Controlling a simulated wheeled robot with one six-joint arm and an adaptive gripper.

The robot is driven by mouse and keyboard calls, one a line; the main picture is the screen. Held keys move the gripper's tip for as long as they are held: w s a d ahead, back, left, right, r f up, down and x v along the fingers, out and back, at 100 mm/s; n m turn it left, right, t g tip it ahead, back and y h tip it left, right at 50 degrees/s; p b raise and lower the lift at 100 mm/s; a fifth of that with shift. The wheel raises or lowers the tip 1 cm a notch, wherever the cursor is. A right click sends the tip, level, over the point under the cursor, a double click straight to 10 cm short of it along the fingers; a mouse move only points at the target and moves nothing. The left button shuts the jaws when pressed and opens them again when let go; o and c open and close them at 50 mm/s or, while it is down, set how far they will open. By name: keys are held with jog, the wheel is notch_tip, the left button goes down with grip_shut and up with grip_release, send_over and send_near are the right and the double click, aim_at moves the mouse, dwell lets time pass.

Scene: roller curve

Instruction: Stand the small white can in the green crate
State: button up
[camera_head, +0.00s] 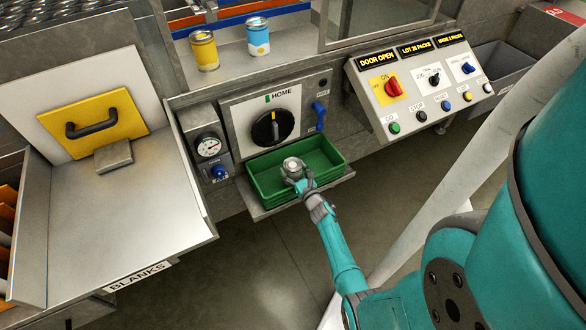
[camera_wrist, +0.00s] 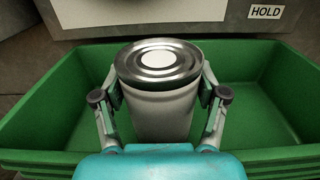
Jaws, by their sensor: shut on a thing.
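The small white can (camera_wrist: 160,105), with a silver lid, is upright between the two fingers of my gripper (camera_wrist: 161,98) in the wrist view. My gripper is shut on its sides. In the head view the can (camera_head: 292,165) and my gripper (camera_head: 297,178) are over the green crate (camera_head: 330,150), which sits on a metal ledge below the HOME dial. The crate's walls (camera_wrist: 255,65) surround the can in the wrist view. The can's base is hidden, so I cannot tell whether it touches the crate floor. No other thing shows in the crate.
A yellow can (camera_head: 204,52) and a blue-and-white can (camera_head: 258,37) stand on the shelf above. A dial panel (camera_head: 270,122) is right behind the crate. A button console (camera_head: 420,80) is to the right, and the BLANKS tray (camera_head: 130,220) is to the left.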

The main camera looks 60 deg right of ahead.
jog(key=shift+f, duration=0.2)
jog(key=o, duration=1.2)
jog(key=shift+o, duration=0.2)
